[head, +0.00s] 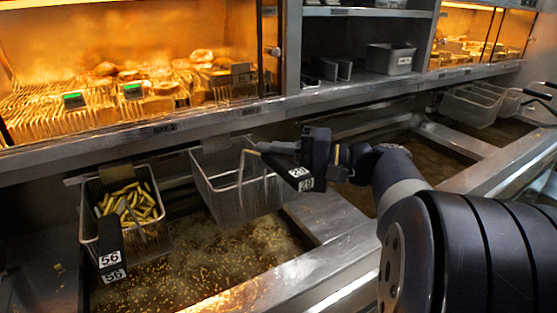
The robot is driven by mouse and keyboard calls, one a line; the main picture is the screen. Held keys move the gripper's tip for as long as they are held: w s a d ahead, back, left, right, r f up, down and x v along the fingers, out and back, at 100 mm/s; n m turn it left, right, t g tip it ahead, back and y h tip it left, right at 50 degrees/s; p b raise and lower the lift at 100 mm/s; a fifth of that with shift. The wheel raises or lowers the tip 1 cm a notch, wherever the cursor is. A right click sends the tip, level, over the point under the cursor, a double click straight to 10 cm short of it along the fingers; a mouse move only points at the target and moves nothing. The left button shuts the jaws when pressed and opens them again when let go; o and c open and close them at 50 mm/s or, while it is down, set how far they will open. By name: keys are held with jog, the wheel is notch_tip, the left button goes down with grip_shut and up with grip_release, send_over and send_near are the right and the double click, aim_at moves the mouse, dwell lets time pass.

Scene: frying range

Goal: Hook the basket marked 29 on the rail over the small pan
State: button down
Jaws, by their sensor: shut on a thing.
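The basket marked 29 (232,196) is an empty wire basket left of centre in the head view. Its black handle (298,174) carries white number labels and points toward the lower right. My gripper (274,149) is shut on this handle, reaching in from the right. The basket is roughly level, over the left oil pan (225,255) and close to the rail (215,150) along the back. I cannot tell whether its hook touches the rail. Another oil pan (425,160) lies to the right, partly hidden by my arm; I cannot tell which pan is the small one.
A basket marked 56 (88,190) holding fried sticks hangs at the left, close to basket 29. More empty baskets (470,105) hang at the far right. Lit food bays and a shelf edge (345,97) stand above the rail. A metal divider (335,215) separates the pans.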

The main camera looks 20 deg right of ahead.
jog(key=shift+w+a+f+b, duration=0.1)
jog(key=shift+w+f+b, duration=0.1)
jog(key=shift+w+f, duration=0.3)
jog(key=shift+w+a+f+b, duration=0.15)
jog(key=shift+w+f+b, duration=0.1)
jog(key=shift+w, duration=0.5)
jog(key=shift+w+a+f+b, duration=0.1)
jog(key=shift+w+f+b, duration=0.1)
jog(key=shift+w+f, duration=0.3)
jog(key=shift+w+f+b, duration=0.1)
jog(key=shift+f+b, duration=0.3)
jog(key=shift+b, duration=0.2)
jog(key=c, duration=1.2)
grip_release()
jog(key=shift+o, duration=0.2)
jog(key=shift+d, duration=0.1)
